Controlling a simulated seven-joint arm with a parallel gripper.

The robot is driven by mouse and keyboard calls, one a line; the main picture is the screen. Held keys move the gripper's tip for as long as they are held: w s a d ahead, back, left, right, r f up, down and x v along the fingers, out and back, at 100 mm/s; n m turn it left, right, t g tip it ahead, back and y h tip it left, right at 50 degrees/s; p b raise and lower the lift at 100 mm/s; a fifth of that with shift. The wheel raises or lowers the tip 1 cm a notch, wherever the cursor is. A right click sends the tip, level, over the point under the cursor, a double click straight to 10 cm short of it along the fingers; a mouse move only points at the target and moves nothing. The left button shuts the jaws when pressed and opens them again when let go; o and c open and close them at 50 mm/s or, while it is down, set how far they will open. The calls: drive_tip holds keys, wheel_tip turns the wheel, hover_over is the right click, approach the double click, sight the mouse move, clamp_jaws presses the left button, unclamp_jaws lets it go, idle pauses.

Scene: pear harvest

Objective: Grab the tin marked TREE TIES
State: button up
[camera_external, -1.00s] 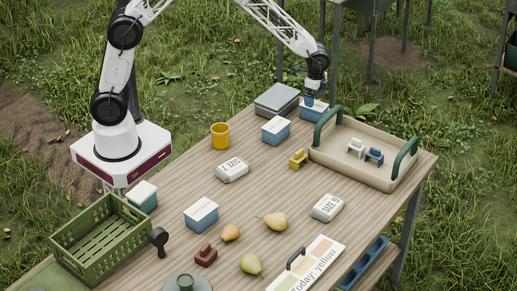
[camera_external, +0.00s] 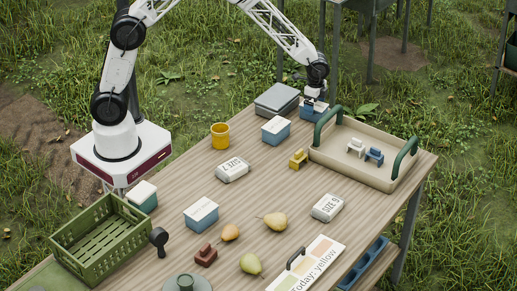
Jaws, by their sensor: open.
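Several blue tins with white tops stand on the table, and their lettering is too small to read, so I cannot tell which is marked TREE TIES. One tin (camera_external: 308,114) is at the far edge, directly under my gripper (camera_external: 314,103). My gripper points down, open, with its fingertips at the tin's top; I cannot tell whether they touch it. Its top is partly hidden by my gripper. Another tin (camera_external: 276,131) stands just left and nearer. Two more tins, one in the front middle (camera_external: 201,216) and one beside the crate (camera_external: 145,199), stand farther left.
A grey box (camera_external: 277,99) sits close left of the far tin. A beige tray (camera_external: 375,178) with green handles is close to its right. A yellow cup (camera_external: 220,136), white packets, pears and a green crate (camera_external: 100,262) stand nearer.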

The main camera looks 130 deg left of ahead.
sight(315, 104)
drive_tip(key=shift+f, duration=2.1)
drive_tip(key=shift+c, duration=0.3)
drive_tip(key=c, duration=1)
drive_tip(key=shift+r, duration=0.1)
drive_tip(key=shift+c, duration=0.2)
drive_tip(key=shift+r, duration=4.95)
